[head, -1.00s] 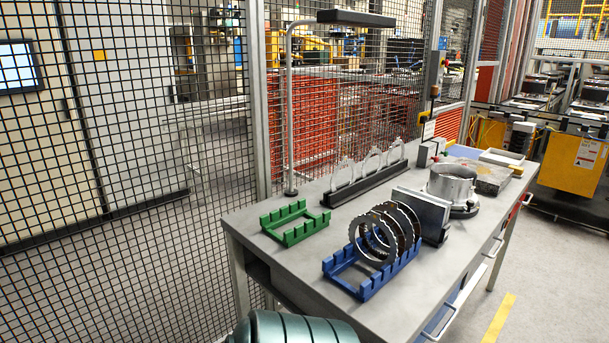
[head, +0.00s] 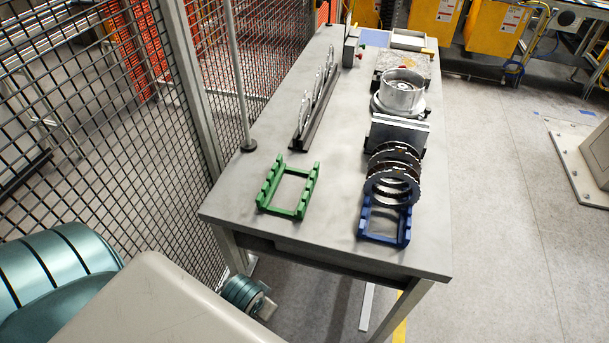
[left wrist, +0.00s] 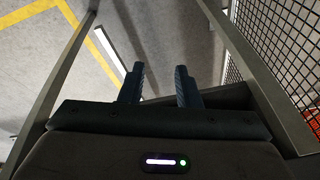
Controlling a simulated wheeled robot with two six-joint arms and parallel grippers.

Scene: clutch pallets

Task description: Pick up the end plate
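Several upright rings stand in a row in the blue pallet (head: 385,238) at the near right of the table in the head view. The nearest ring (head: 379,200) is grey and toothed; darker rings (head: 395,153) stand behind it. I cannot tell for sure which ring is the end plate. My left gripper (left wrist: 160,72) shows in the left wrist view with its two fingers apart and nothing between them. It points toward the floor and table legs, away from the rings. My right gripper is not in view.
An empty green pallet (head: 266,201) lies left of the blue one. Behind are a black rack (head: 310,135) of clear arches, a grey block (head: 398,135) and a metal housing (head: 402,92). A lamp post (head: 240,100) and mesh fence (head: 110,120) border the left. The table's near corner is bare.

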